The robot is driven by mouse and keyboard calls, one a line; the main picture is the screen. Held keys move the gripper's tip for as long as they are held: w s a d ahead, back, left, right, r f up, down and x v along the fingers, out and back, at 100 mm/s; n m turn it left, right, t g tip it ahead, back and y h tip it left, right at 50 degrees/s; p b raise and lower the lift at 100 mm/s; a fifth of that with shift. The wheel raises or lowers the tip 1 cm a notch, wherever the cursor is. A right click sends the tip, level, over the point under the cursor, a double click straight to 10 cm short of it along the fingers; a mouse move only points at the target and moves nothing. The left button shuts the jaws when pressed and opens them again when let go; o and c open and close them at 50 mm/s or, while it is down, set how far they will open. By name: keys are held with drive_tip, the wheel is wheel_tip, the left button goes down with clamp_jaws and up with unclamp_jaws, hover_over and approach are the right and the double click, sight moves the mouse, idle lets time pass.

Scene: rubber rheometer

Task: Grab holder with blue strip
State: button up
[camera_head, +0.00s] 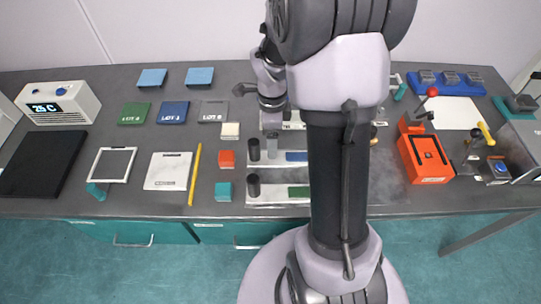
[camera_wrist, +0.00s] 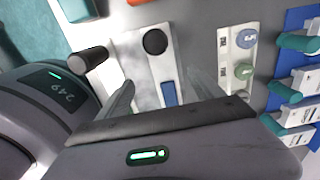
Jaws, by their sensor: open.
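The holder with the blue strip is a pale flat plate (camera_wrist: 147,68) with an upright black knob (camera_wrist: 155,42) and a blue strip (camera_wrist: 168,93). In the head view its blue strip (camera_head: 296,156) and black knob (camera_head: 254,149) show, with my arm hiding its right part. My gripper (camera_wrist: 160,80) is open above the holder, one finger to each side of the plate in the wrist view. I cannot tell how high it is. In the head view my gripper (camera_head: 272,145) hangs just right of the knob. Nothing is held.
A similar holder with a green strip (camera_head: 298,191) and black knob (camera_head: 253,185) lies closer to the front edge. A white plate with round discs (camera_wrist: 243,71) and a blue rack (camera_wrist: 275,101) lie to the right in the wrist view. An orange device (camera_head: 425,158) stands right.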

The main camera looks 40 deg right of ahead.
sight(281, 151)
wheel_tip(281, 151, down, 4)
drive_tip(key=shift+r+b, duration=0.1)
drive_tip(key=shift+b, duration=0.35)
drive_tip(key=f, duration=0.1)
drive_tip(key=f+b, duration=0.1)
drive_tip(key=f, duration=0.1)
drive_tip(key=f+b, duration=0.1)
drive_tip(key=f, duration=0.1)
drive_tip(key=shift+w+d, duration=0.1)
drive_tip(key=shift+d, duration=0.25)
drive_tip(key=shift+r, duration=0.2)
drive_tip(key=shift+c, duration=0.7)
clamp_jaws()
